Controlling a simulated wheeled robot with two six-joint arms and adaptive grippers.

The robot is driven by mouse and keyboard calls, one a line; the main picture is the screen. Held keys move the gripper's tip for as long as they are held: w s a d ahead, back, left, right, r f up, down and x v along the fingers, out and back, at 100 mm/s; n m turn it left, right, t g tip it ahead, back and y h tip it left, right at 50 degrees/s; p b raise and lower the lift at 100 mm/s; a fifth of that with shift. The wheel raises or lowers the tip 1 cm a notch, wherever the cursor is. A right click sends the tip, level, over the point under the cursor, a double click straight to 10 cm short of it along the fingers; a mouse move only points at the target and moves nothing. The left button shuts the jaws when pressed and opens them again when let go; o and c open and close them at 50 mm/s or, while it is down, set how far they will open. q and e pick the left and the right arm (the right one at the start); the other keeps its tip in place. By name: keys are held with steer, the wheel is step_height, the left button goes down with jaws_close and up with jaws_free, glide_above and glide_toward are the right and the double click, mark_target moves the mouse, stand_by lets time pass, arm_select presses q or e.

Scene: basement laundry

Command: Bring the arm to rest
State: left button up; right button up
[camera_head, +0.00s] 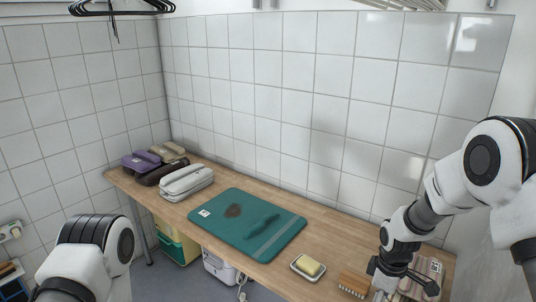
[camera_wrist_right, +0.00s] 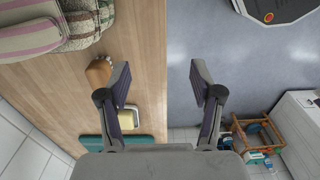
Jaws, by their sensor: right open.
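My right gripper (camera_head: 405,282) is at the right end of the wooden table (camera_head: 325,232), by the striped folded cloth (camera_head: 432,268). In the right wrist view my right gripper (camera_wrist_right: 158,80) is open, with nothing between its fingers. One finger is over the table top and the other over the floor beyond the table's edge. The wooden brush (camera_wrist_right: 99,73) lies beside the finger on the table side, and the striped cloth (camera_wrist_right: 60,28) is further up. My left arm shows at the lower left of the head view, but its gripper is out of view.
A yellow soap (camera_head: 308,265) sits in a dish left of the brush (camera_head: 354,284). A stained teal mat (camera_head: 225,222) lies mid-table. Grey (camera_head: 187,181) and purple (camera_head: 140,162) items are at the far left. A wooden crate (camera_wrist_right: 258,130) stands on the floor. A tiled wall backs the table.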

arm_select(q)
steer(key=shift+w, duration=0.25)
arm_select(e)
steer(key=s+f+m, duration=0.3)
steer(key=s+f, duration=0.3)
steer(key=s, duration=0.3)
steer(key=s+a+f+m, duration=0.1)
steer(key=s+f+m, duration=0.3)
steer(key=s, duration=0.6)
steer(key=s+a+f+m, duration=0.1)
steer(key=s+f+m, duration=0.3)
steer(key=s+f, duration=0.3)
steer(key=shift+s+f, duration=0.35)
steer(key=shift+s, duration=0.85)
